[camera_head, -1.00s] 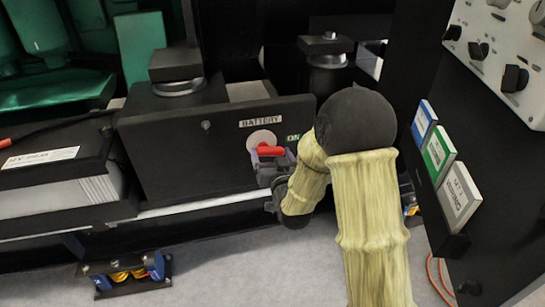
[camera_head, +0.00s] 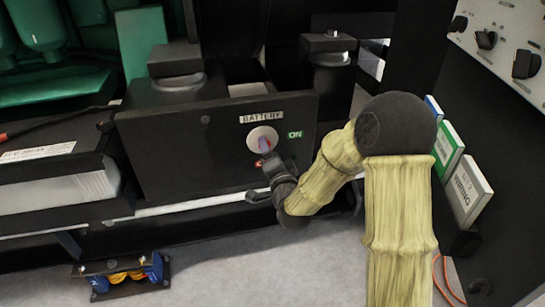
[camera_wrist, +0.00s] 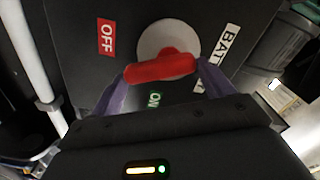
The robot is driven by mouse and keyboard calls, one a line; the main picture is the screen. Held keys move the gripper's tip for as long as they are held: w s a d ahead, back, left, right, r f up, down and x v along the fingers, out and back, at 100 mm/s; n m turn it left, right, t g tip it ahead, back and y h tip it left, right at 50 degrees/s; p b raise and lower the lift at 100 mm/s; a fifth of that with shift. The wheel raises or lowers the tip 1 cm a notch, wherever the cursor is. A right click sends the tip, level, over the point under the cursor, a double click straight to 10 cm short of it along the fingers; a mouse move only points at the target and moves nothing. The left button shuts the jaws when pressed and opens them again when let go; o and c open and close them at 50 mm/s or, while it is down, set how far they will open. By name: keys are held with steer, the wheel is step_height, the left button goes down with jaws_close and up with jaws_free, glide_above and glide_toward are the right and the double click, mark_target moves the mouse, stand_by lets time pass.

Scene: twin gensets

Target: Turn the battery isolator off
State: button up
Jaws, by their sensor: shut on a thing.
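The battery isolator has a red handle (camera_wrist: 162,68) on a pale round disc (camera_head: 262,138), set in a black panel (camera_head: 180,150) marked BATTERY. My gripper (camera_head: 264,152) is at the disc; in the wrist view its purple fingers (camera_wrist: 163,74) are at both ends of the handle, shut on it. The handle lies roughly along the line from the OFF label (camera_wrist: 106,38) to the BATTERY label (camera_wrist: 225,45), slightly tilted. The ON label (camera_head: 295,135) is off to the disc's right in the head view. There my gripper hides most of the handle and the OFF label.
Black mounts stand behind the panel. A battery box (camera_head: 50,185) is at left. A control panel (camera_head: 505,45) and hanging cards (camera_head: 468,190) are on the right, close to my arm. A blue and yellow part (camera_head: 122,275) lies on the open grey floor.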

steer(key=m, duration=0.5)
steer(key=shift+a+f, duration=0.2)
steer(key=shift+f, duration=0.1)
steer(key=shift+s+m, duration=0.1)
steer(key=shift+m, duration=0.2)
steer(key=o, duration=0.9)
steer(key=shift+o, duration=0.2)
steer(key=shift+s, duration=0.15)
